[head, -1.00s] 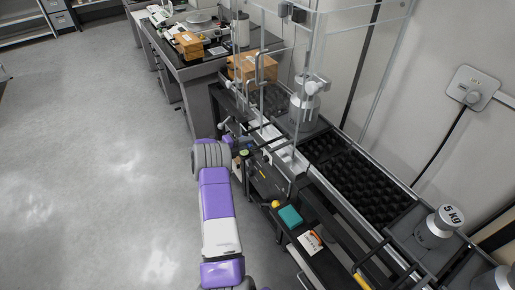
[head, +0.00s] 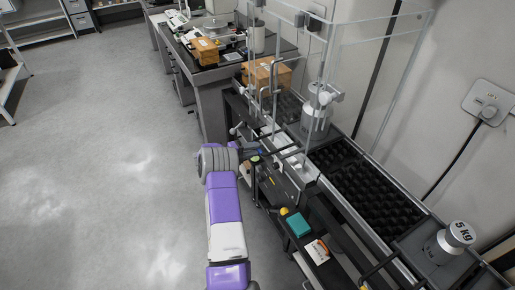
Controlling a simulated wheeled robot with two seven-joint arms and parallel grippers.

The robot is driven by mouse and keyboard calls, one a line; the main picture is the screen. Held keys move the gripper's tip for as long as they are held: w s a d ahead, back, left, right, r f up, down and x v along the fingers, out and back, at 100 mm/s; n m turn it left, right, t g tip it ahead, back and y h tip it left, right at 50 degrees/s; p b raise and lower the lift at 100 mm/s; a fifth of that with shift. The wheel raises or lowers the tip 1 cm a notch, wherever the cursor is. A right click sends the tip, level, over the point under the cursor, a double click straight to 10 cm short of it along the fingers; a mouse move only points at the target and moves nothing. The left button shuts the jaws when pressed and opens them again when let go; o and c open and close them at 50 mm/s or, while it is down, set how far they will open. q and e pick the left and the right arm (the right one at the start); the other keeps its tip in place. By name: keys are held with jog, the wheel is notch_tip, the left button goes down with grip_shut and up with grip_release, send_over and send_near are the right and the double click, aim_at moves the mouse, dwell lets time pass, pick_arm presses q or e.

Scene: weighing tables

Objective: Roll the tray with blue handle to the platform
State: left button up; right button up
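My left gripper (head: 268,154) is at the near side of the bench, by a dark bar and the metal fittings below the glass enclosure. It is small and partly hidden by its wrist, so I cannot tell whether its fingers are open or touching anything. A dark tray (head: 413,238) at the lower right carries a metal weight (head: 446,243) marked 5 kg. Another metal weight (head: 316,120) stands inside the clear enclosure. I cannot make out a blue handle clearly, nor which surface is the platform. My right gripper is out of view.
A black bumpy track (head: 365,195) runs along the bench between the two weights. A teal box (head: 298,224) and a small card (head: 317,252) lie on a lower shelf. Clear panels (head: 375,75) rise above the bench. The grey floor (head: 90,180) at left is free.

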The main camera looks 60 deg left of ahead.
pick_arm(q)
jog(key=p+v, duration=0.1)
jog(key=v, duration=0.3)
jog(key=shift+s+r, duration=0.1)
jog(key=shift+s, duration=0.3)
